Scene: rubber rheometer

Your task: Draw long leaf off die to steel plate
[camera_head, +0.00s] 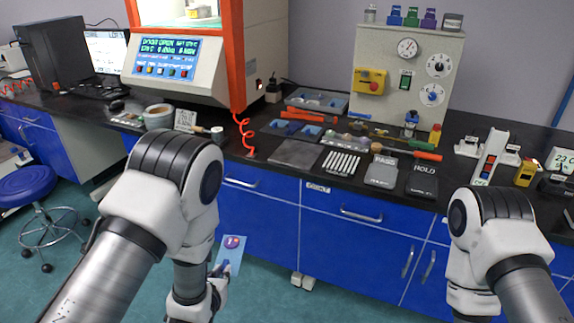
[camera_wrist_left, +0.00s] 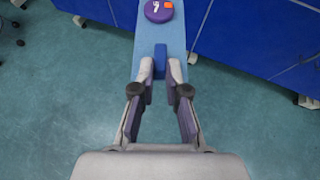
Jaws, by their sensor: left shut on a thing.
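My left gripper (camera_head: 222,270) hangs low in front of the blue drawers, below the bench top. In the left wrist view the left gripper (camera_wrist_left: 160,75) is shut on a blue tab (camera_wrist_left: 160,60) at the near end of a long light-blue leaf (camera_wrist_left: 160,38). The leaf also shows in the head view (camera_head: 228,256). A purple disc (camera_wrist_left: 158,11) with a white mark and an orange patch lies on the leaf's far part. A flat grey steel plate (camera_head: 298,152) lies bare on the black bench. The die is not clearly visible. My right gripper is out of view.
The rheometer with an orange frame (camera_head: 236,50) stands at the back left, with a coiled red cable (camera_head: 243,130) beside it. White strips (camera_head: 341,162), grey blocks (camera_head: 382,170) and a red-handled tool (camera_head: 427,155) lie right of the plate. A blue stool (camera_head: 27,183) stands at the left.

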